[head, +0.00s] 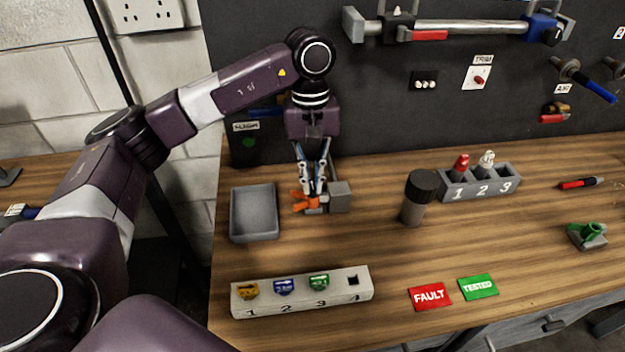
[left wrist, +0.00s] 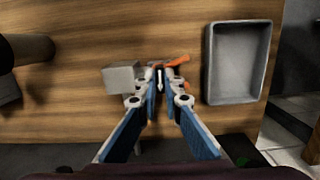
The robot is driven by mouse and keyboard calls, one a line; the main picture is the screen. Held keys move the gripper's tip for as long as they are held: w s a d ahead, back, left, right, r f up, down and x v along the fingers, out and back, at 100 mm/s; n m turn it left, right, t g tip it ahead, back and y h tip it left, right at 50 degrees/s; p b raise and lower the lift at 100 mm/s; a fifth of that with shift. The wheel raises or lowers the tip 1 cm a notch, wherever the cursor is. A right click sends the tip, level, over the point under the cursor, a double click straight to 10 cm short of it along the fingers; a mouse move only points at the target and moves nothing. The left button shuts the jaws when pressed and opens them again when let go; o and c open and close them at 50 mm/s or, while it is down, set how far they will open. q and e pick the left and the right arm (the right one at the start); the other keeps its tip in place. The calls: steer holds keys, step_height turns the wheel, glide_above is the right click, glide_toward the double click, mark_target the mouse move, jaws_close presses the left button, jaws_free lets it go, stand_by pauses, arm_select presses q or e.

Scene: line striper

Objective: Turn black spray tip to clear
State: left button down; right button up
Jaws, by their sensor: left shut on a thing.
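My left gripper (head: 313,190) reaches down from above at an orange spray guard (head: 301,203), which sits against a grey block (head: 340,197) at the back left of the bench. In the left wrist view, the fingertips (left wrist: 160,80) are closed on a small dark piece beside the orange part (left wrist: 177,61). This looks like the black spray tip, mostly hidden by the fingers, so I cannot tell which way it points. The grey block (left wrist: 121,79) also shows there. My right gripper is not in view.
A grey tray (head: 254,236) lies left of the gripper. A white numbered rack (head: 262,308) holds yellow, blue and green tips; slot 4 looks empty. A dark-capped cylinder (head: 413,205) stands to the right. FAULT (head: 430,297) and TESTED (head: 478,287) cards lie in front.

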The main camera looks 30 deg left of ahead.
arm_select(q)
steer(key=shift+s+f, duration=0.15)
steer(key=shift+f, duration=0.05)
steer(key=shift+f+m+b, duration=0.1)
steer(key=shift+m+b, duration=0.5)
steer(key=shift+m, duration=0.4)
steer(key=m+b, duration=0.2)
steer(key=m, duration=0.2)
steer(key=shift+m+y, duration=0.4)
steer(key=shift+m+b, duration=0.3)
steer(key=shift+m, duration=0.9)
steer(key=shift+m+b, duration=0.3)
steer(key=shift+m, duration=0.2)
steer(key=m, duration=0.3)
steer(key=shift+y, duration=0.4)
steer(key=shift+m, duration=0.3)
